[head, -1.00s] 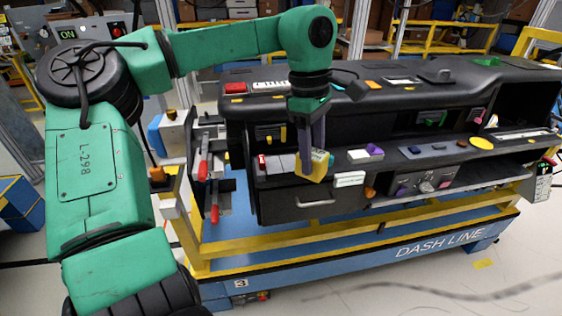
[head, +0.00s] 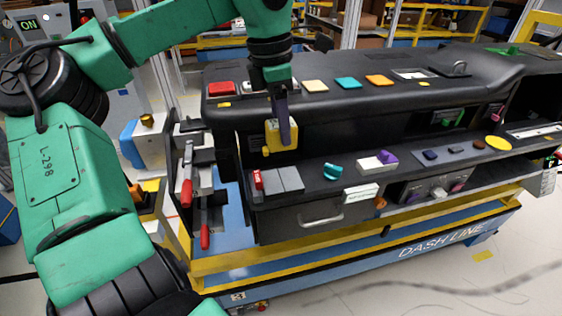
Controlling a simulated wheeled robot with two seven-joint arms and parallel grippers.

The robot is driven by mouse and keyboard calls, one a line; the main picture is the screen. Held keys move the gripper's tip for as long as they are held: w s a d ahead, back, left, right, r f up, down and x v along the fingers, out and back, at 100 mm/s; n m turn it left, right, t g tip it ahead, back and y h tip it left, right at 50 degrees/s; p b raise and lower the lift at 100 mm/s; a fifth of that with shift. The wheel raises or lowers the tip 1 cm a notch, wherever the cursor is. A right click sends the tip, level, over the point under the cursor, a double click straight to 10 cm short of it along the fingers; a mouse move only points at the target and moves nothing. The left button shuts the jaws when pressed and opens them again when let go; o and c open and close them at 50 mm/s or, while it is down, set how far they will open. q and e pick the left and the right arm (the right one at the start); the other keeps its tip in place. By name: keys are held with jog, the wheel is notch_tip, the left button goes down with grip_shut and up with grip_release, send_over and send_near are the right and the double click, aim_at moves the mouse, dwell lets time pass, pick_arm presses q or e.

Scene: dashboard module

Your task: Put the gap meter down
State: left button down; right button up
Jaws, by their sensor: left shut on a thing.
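The gap meter appears to be the small yellow block (head: 273,138) in the head view. My left gripper (head: 284,132) comes down from above with its fingers shut on it. The meter is held roughly upright above the dashboard's lower ledge, close in front of its black back wall. The fingers cover part of the meter, and I cannot tell whether it touches anything behind or below. My right gripper is not in view.
Below the meter, a red-handled clamp (head: 257,184) and two grey plates (head: 285,179) sit on the ledge. A teal knob (head: 332,171) and a white block with a purple piece (head: 377,163) are to the right. Red-handled toggle clamps (head: 187,185) stand at the left.

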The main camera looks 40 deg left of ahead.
aim_at(275, 123)
pick_arm(q)
notch_tip(275, 123, down, 8)
jog(key=shift+f+p, duration=0.2)
jog(key=shift+p, duration=0.3)
jog(key=shift+f, duration=0.35)
jog(key=shift+w+a, duration=0.1)
jog(key=shift+a, duration=0.1)
jog(key=shift+c, duration=1.4)
grip_release()
jog(key=shift+d, duration=0.1)
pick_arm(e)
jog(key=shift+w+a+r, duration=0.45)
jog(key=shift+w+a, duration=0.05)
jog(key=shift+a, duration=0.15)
pick_arm(q)
jog(key=r, duration=0.7)
jog(key=s+r+b, duration=0.1)
jog(key=r, duration=0.3)
jog(key=shift+s+a+r, duration=0.1)
jog(key=shift+a, duration=0.3)
jog(key=shift+r, duration=0.4)
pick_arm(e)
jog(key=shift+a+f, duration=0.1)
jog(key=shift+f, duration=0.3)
